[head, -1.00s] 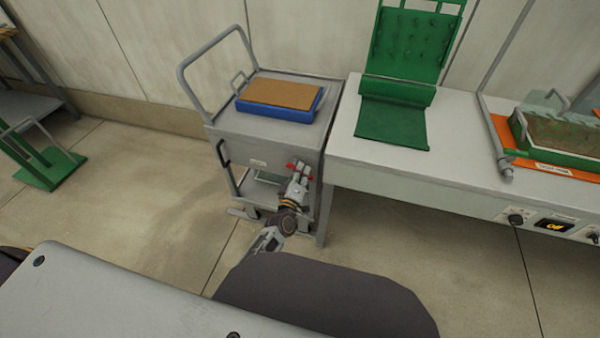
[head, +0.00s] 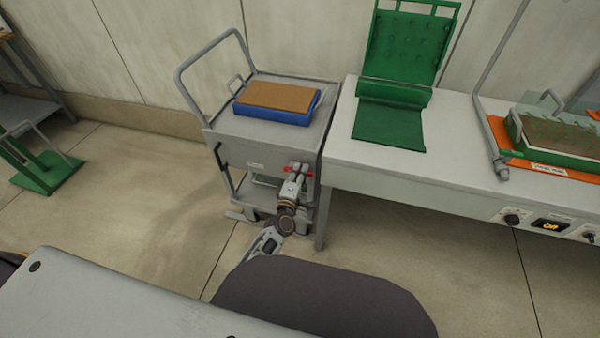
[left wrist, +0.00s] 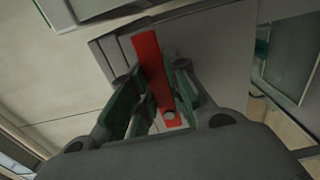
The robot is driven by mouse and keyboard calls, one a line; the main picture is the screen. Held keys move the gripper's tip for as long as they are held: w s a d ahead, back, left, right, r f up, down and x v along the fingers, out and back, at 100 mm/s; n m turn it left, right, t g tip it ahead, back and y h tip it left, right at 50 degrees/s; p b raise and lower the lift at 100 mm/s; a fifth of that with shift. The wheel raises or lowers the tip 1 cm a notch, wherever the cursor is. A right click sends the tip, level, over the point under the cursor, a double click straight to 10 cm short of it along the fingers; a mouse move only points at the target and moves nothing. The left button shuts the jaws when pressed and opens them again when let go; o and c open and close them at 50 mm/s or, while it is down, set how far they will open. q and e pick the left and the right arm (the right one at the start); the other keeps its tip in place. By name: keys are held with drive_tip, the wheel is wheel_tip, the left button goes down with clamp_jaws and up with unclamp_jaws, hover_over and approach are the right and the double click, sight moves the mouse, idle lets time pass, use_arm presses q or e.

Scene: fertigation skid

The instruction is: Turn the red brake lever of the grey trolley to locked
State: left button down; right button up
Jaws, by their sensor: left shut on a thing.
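The grey trolley (head: 245,153) stands on the floor against the left end of the bench. Its red brake lever (head: 309,172) is on the front panel at the upper right, partly covered by my left gripper (head: 299,170). In the head view the lever's red ends show on both sides of the fingers, roughly level. In the left wrist view the red lever (left wrist: 148,58) runs lengthwise between the fingers of my left gripper (left wrist: 154,82), which is shut on it. Any lock marking is hidden or too small to read. My right gripper is not in view.
A blue tray (head: 270,117) with a brown pad lies on the trolley top. The white bench (head: 350,165) adjoins at right, with a green rack (head: 405,50) and a control panel (head: 550,226). A green stand (head: 45,178) is at far left. The floor left of the trolley is clear.

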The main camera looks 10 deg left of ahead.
use_arm(q)
drive_tip(key=c, duration=1.4)
unclamp_jaws()
drive_tip(key=shift+o, duration=0.2)
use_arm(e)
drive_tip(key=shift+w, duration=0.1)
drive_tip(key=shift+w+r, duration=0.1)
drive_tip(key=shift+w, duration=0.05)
use_arm(q)
drive_tip(key=shift+f+m, duration=0.1)
drive_tip(key=shift+m, duration=0.2)
